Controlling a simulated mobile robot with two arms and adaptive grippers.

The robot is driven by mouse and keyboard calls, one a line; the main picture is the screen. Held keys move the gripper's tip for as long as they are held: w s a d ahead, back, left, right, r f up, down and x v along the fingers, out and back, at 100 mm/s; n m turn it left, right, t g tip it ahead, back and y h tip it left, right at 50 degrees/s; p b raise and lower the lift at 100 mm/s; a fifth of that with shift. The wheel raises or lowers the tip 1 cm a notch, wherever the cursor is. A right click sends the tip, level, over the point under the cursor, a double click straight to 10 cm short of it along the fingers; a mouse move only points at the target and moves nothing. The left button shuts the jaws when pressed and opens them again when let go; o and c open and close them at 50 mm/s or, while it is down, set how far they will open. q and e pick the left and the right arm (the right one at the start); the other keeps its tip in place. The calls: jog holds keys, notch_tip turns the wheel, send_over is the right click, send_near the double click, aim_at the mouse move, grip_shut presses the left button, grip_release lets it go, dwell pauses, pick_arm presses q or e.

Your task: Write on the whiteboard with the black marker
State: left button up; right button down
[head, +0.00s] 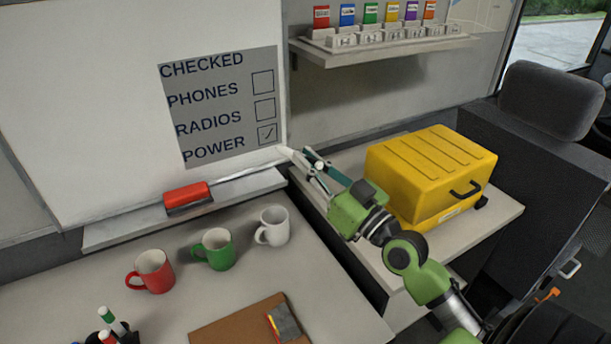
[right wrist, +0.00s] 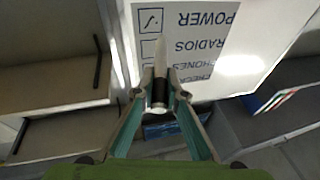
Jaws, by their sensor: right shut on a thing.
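The whiteboard (head: 80,100) stands at the upper left of the head view. A grey panel on it reads CHECKED, PHONES, RADIOS, POWER, with three boxes; the lowest holds a tick. My right gripper (head: 312,165) is at the board's lower right edge, shut on the black marker (right wrist: 160,75). The marker has a pale body with a black band between the fingers, and points away from the gripper toward the board. I cannot tell whether its tip touches the board. The board's panel shows upside down in the right wrist view (right wrist: 195,20). My left gripper is not in view.
A red eraser (head: 187,196) lies on the board's ledge. Red (head: 152,272), green (head: 214,250) and white (head: 272,228) mugs stand on the desk below. A yellow case (head: 425,175) sits beside my right arm. A shelf (head: 385,45) with coloured cards is above. A pen holder is at lower left.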

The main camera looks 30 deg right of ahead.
jog(key=shift+w+a+r, duration=0.2)
jog(key=shift+w+a, duration=0.05)
jog(key=shift+w, duration=0.4)
jog(key=w, duration=0.2)
jog(key=shift+w+d+f, duration=0.1)
jog(key=shift+w+d, duration=0.05)
jog(key=shift+w, duration=0.65)
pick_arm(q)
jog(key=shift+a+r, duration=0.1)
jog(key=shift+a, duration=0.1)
pick_arm(e)
jog(key=shift+w, duration=0.15)
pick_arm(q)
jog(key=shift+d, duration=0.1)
pick_arm(e)
jog(key=shift+w+d, duration=0.1)
jog(key=shift+w, duration=0.5)
dwell(0.5)
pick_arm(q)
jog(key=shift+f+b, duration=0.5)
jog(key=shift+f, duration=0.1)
pick_arm(e)
jog(key=shift+d+f, duration=0.2)
jog(key=shift+f, duration=0.2)
